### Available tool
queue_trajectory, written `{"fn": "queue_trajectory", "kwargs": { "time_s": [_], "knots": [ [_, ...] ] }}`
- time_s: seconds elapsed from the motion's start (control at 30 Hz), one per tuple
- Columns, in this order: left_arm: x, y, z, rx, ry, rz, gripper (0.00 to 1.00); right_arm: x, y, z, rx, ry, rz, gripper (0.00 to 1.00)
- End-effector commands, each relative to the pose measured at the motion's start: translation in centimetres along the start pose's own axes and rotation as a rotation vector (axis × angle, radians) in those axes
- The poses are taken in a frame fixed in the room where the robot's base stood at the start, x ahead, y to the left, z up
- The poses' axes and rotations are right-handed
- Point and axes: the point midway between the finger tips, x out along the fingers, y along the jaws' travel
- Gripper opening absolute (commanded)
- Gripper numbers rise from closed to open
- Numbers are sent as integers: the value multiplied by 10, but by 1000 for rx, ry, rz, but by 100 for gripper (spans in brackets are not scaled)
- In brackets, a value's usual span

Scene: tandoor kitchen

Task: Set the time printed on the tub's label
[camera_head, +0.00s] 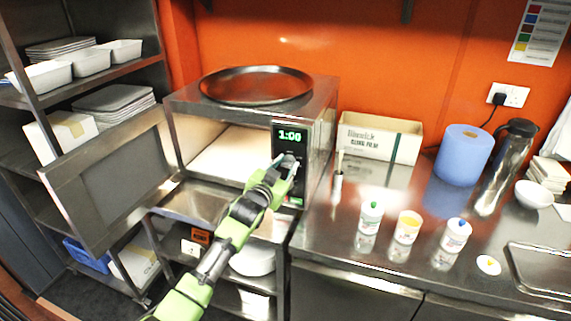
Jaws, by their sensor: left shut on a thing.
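The steel microwave (320,140) stands on the counter with its door (112,180) swung open to the left. Its green display (290,136) reads 1:00. My left gripper (287,168) is at the control panel below the display, shut on the dial (289,160), which the fingers partly cover. Several small containers stand on the counter to the right: a white one with a green lid (370,215), a tub with an orange and yellow label (407,227) and a white one with a blue lid (456,235). No printed time is legible on them. My right gripper is not in view.
A round steel tray (256,85) lies on top of the microwave. Shelves with dishes (92,62) are at the left.

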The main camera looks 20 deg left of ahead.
Motion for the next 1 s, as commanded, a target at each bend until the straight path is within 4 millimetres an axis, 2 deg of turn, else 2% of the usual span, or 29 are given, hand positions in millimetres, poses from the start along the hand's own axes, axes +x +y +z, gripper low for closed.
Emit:
{"fn": "queue_trajectory", "kwargs": {
  "time_s": [0.6, 1.0],
  "knots": [
    [0, 2, 1, 557, -40, -53, 5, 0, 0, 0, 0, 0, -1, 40],
    [0, 3, 0, 760, -52, -74, 5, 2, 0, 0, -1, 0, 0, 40]
  ]
}}
